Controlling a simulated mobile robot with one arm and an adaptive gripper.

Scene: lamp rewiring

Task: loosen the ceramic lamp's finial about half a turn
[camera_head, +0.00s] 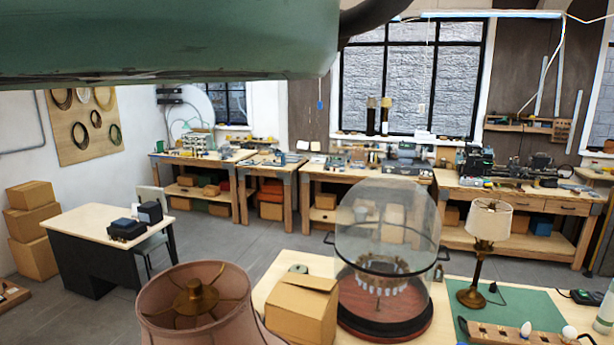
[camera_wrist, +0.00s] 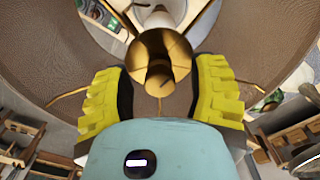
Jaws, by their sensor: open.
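In the head view, a dusty-pink lampshade (camera_head: 205,295) stands at the front. A brass hub with a knob (camera_head: 195,300) sits at its centre on curved spokes. The lamp's body below the shade is hidden. In the wrist view, a round brass finial (camera_wrist: 162,62) sits between the two yellow fingers of my gripper (camera_wrist: 160,78). The fingers are open, with a gap on each side of the brass. The brown shade (camera_wrist: 60,50) spreads around it, with thin brass spokes reaching outward. My gripper does not clearly show in the head view.
A cardboard box (camera_head: 302,308) and a glass dome (camera_head: 388,250) on a wooden base stand right of the shade. A small brass lamp (camera_head: 477,265) with a cream shade stands on a green mat (camera_head: 535,305). Workbenches line the back wall. A large green shape covers the upper left.

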